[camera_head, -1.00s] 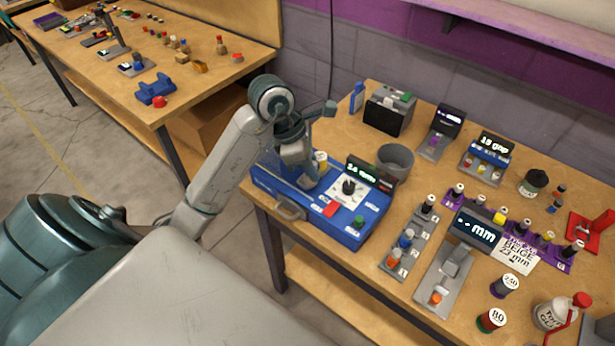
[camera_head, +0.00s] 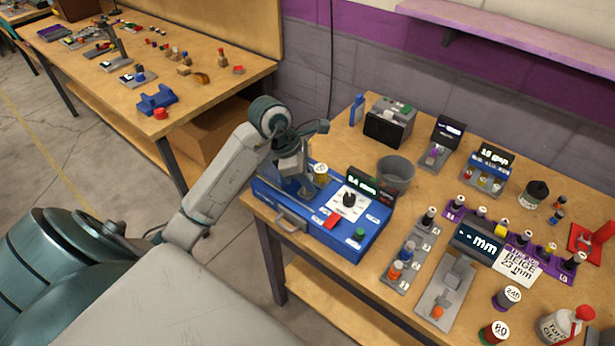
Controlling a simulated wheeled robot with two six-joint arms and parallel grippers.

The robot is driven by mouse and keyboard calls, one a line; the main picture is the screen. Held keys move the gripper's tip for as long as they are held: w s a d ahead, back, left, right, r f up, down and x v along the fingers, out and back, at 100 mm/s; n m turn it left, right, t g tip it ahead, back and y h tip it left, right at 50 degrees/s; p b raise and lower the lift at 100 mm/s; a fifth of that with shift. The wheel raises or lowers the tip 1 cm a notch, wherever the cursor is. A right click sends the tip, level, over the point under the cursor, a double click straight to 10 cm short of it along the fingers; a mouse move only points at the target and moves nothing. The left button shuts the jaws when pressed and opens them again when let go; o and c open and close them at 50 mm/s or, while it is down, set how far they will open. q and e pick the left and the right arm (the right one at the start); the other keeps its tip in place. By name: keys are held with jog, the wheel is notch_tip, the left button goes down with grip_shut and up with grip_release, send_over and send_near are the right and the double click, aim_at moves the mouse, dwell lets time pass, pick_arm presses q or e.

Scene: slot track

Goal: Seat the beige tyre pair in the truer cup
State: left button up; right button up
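The blue truer (camera_head: 372,222) sits at the left end of the right workbench, with a dial panel, a lit display, a red button and a green knob. My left gripper (camera_head: 308,190) points down over its back left part, where the cup would be hidden behind the fingers. A small pale yellowish round part (camera_head: 320,170) shows just behind the gripper; I cannot tell whether it is a tyre. The finger gap is too small to read. A white card reading "BEIGE 23 mm" (camera_head: 518,266) lies at the right. My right gripper is not in view.
A grey bin (camera_head: 396,175) stands behind the truer. A gauge with a "-- mm" display (camera_head: 478,240), a numbered grey rack (camera_head: 410,258) and a purple rack (camera_head: 560,270) crowd the bench's right. Another bench (camera_head: 210,85) stands at the back left.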

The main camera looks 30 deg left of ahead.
pick_arm(q)
jog(key=shift+o, duration=0.7)
jog(key=shift+r, duration=0.1)
jog(key=shift+r+p, duration=0.15)
jog(key=shift+p, duration=0.15)
jog(key=b+v, duration=0.3)
jog(key=v, duration=0.9)
jog(key=shift+b, duration=0.4)
